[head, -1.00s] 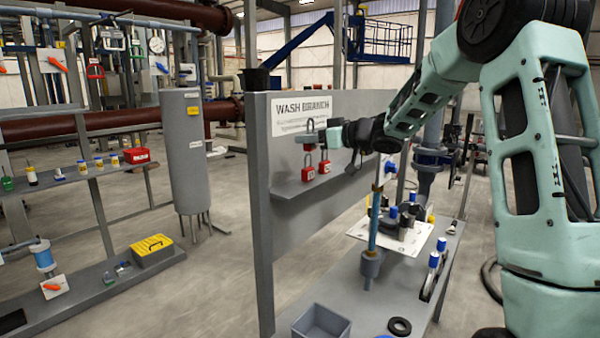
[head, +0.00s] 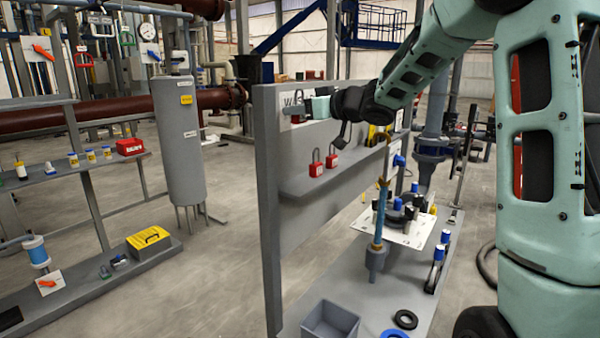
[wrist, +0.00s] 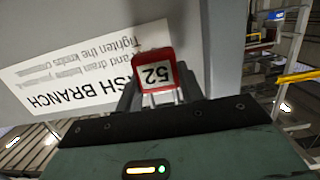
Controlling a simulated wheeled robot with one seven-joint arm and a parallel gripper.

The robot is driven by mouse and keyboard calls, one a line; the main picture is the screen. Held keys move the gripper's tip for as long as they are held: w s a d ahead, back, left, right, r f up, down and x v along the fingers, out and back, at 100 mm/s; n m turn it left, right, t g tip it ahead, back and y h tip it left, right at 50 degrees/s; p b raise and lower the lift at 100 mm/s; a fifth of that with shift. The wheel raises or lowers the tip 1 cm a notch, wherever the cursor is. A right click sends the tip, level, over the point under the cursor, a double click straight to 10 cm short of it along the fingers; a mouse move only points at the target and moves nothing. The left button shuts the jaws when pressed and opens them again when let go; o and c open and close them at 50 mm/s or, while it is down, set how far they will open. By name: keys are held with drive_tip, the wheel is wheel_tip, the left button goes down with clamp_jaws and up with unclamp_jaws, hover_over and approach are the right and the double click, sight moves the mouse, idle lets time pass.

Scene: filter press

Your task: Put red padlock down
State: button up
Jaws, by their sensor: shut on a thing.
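My gripper (head: 288,112) is shut on a red padlock with a white "52" label (wrist: 155,72). In the wrist view the padlock body sits between the fingers (wrist: 155,97). In the head view the gripper is near the top of the grey panel, in front of the WASH BRANCH sign (wrist: 80,75), and hides most of the held padlock. Two other red padlocks, one left (head: 316,169) and one right (head: 332,160), stand upright on the panel's grey ledge (head: 300,190), below and to the right of the gripper.
The ledge has bare room left of the padlocks. Below are a grey open bin (head: 330,320), a black ring (head: 406,319) and a white plate with knobs (head: 395,231). A yellow toolbox (head: 149,242) stands on the left bench.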

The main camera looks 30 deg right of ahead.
wheel_tip(320, 180, down, 16)
drive_tip(key=p, duration=0.3)
drive_tip(key=shift+f, duration=0.2)
drive_tip(key=shift+f, duration=0.15)
drive_tip(key=o, duration=1)
drive_tip(key=shift+r, duration=0.2)
drive_tip(key=b+v, duration=0.4)
drive_tip(key=v, duration=0.8)
drive_tip(key=shift+f, duration=0.1)
